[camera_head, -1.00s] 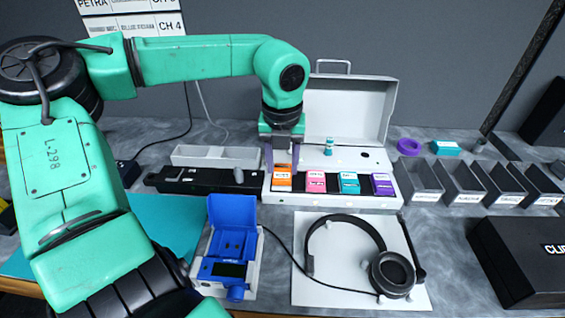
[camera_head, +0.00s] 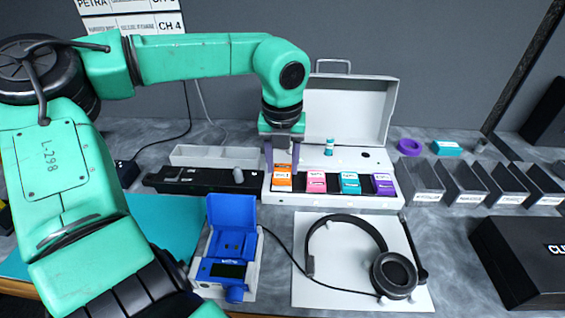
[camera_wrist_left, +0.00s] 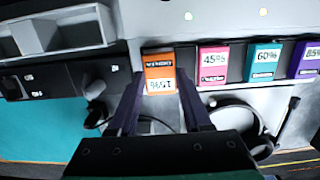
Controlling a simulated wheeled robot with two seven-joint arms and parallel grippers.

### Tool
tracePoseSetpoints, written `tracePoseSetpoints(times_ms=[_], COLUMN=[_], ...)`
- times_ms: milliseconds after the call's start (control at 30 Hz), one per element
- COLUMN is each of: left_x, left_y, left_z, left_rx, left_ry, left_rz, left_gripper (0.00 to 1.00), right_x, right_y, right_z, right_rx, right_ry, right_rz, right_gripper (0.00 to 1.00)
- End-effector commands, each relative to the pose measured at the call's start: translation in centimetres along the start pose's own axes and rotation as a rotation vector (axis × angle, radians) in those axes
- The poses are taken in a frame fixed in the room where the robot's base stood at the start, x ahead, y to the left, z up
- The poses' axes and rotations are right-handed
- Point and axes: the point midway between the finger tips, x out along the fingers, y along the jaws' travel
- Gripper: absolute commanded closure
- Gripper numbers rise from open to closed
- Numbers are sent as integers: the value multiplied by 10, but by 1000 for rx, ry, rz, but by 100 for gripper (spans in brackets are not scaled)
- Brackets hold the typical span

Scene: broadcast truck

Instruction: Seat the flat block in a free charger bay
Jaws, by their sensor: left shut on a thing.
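My left gripper (camera_head: 282,163) is shut on the orange block (camera_head: 283,180), at the left end of a row in the white case (camera_head: 335,200). In the left wrist view the orange block (camera_wrist_left: 160,77) lies between the purple fingers, its label upside down, seeming to read 15%. I cannot tell whether it is lifted clear of its slot. To its right sit a pink block (camera_wrist_left: 213,63) marked 45%, a teal block (camera_wrist_left: 262,63) marked 60% and a purple block (camera_wrist_left: 306,61) seeming to read 85%. No bay is plainly labelled as a charger. My right gripper is not in view.
A black bar unit (camera_head: 205,181) and a white divided tray (camera_head: 215,156) stand left of the case. A blue device (camera_head: 232,245) stands open in front, beside headphones (camera_head: 392,273) on a white sheet. Grey bins (camera_head: 465,183) and a black case (camera_head: 520,262) are at right.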

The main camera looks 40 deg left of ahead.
Motion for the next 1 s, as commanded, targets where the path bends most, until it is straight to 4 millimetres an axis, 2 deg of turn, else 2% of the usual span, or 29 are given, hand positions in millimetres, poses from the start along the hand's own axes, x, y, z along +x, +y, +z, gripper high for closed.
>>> tracePoseSetpoints(times_ms=[633,667,700,733,1000], left_x=[16,15,15,15,14], left_y=[0,0,0,0,0], left_z=[-2,-2,-2,-2,-2], left_rx=[0,0,0,0,0], left_ry=[0,0,0,0,0], left_rz=[0,0,0,0,0], left_gripper=[100,40,24,16,16], right_x=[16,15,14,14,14], right_y=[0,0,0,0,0], right_z=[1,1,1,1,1], right_rx=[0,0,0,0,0], right_ry=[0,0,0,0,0], right_rz=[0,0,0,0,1], right_gripper=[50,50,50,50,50])
